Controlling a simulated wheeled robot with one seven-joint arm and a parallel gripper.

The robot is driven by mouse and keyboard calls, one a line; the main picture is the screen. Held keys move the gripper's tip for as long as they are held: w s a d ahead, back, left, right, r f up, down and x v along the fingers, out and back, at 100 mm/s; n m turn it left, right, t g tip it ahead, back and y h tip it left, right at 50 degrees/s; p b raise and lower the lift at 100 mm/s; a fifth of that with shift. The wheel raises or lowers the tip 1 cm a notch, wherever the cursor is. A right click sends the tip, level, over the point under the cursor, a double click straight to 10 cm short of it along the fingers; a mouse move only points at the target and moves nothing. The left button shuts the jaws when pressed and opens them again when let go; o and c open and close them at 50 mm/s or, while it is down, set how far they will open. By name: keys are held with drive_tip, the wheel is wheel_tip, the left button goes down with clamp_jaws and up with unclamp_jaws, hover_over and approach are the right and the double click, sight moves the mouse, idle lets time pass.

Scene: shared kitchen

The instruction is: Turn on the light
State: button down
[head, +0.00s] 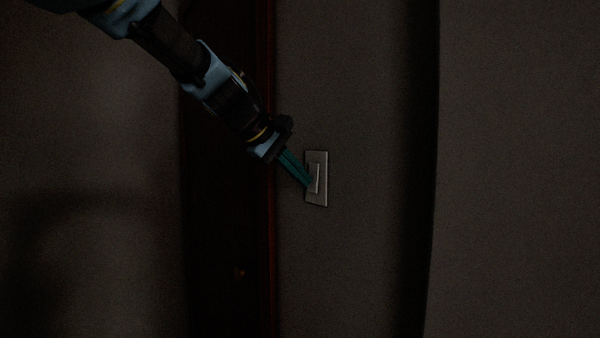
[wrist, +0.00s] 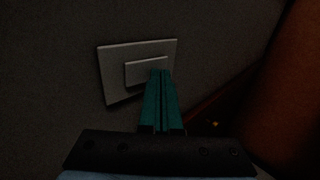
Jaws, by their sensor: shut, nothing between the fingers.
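A light switch is on the wall, a pale rectangular plate (head: 322,195) with a raised rocker (head: 317,172) in its middle. In the wrist view the plate (wrist: 112,84) and rocker (wrist: 143,74) show at the upper left of the fingers. My gripper (head: 308,184) comes in from the upper left, its teal fingers shut together and empty. In the wrist view the fingertips (wrist: 160,72) overlap the right end of the rocker. I cannot tell whether they touch it. The tips hide a small part of the rocker.
A dark reddish door frame (head: 271,240) runs upright just left of the switch, with a dark door (head: 220,210) and a small knob (head: 240,272) beside it. To the right, the wall (head: 365,110) is bare up to a dark vertical edge. The room is very dim.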

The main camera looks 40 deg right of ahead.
drive_tip(key=shift+f+b, duration=0.15)
drive_tip(key=shift+b, duration=0.3)
drive_tip(key=shift+f+b, duration=0.15)
drive_tip(key=shift+b, duration=0.35)
drive_tip(key=shift+d+r, duration=0.1)
drive_tip(key=shift+r, duration=0.15)
drive_tip(key=shift+r+h+p, duration=0.3)
drive_tip(key=shift+r+p, duration=0.4)
drive_tip(key=shift+r, duration=0.15)
